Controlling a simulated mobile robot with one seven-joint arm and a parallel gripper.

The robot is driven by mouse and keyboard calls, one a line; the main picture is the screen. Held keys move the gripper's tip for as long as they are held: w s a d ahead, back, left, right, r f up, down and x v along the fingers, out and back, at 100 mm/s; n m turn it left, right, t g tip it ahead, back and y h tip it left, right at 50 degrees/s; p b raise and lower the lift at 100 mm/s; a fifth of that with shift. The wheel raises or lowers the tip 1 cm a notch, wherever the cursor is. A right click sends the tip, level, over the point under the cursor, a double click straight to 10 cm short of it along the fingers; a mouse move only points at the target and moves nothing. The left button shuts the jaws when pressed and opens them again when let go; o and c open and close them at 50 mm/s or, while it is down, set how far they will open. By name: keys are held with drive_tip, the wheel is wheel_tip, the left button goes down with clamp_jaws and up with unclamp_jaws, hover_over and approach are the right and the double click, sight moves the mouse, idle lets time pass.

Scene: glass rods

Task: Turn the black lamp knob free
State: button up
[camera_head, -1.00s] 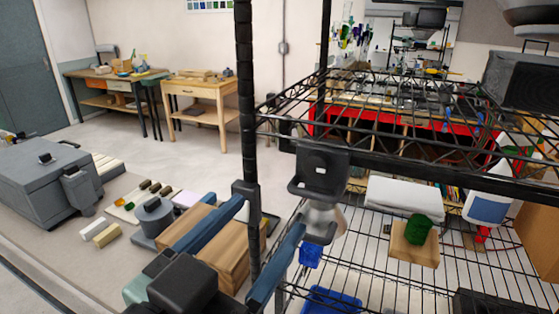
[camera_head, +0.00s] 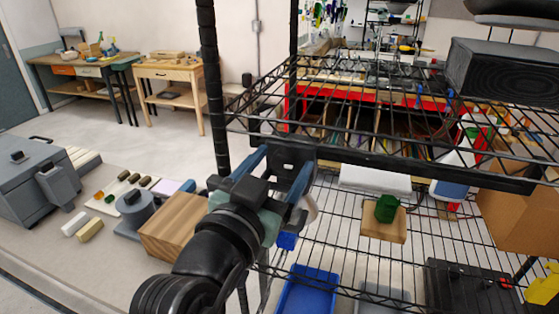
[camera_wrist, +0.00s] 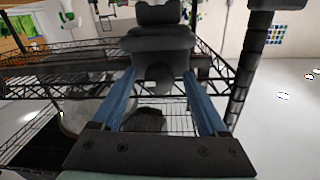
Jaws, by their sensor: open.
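A dark grey clamp-like fitting (camera_head: 290,152) hangs at the front edge of the black wire shelf. A pale lamp part (camera_head: 312,211) shows below it, partly hidden by my gripper. My gripper (camera_head: 287,165) is open at the fitting, with one blue finger on each side. In the wrist view the fitting (camera_wrist: 158,45) stands between and beyond the two blue fingers of my gripper (camera_wrist: 160,78), with visible space beside its lower tongue. I cannot pick out the black knob from the fitting's dark body, nor tell whether either finger touches it.
The black wire rack's upper shelf edge (camera_head: 420,165) and upright post (camera_head: 212,90) are close to my arm. A wooden block with a green piece (camera_head: 386,208) and a blue bin (camera_head: 307,290) are lower right. A bench with a grey box (camera_head: 35,180) lies left.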

clamp_jaws()
idle(0.3)
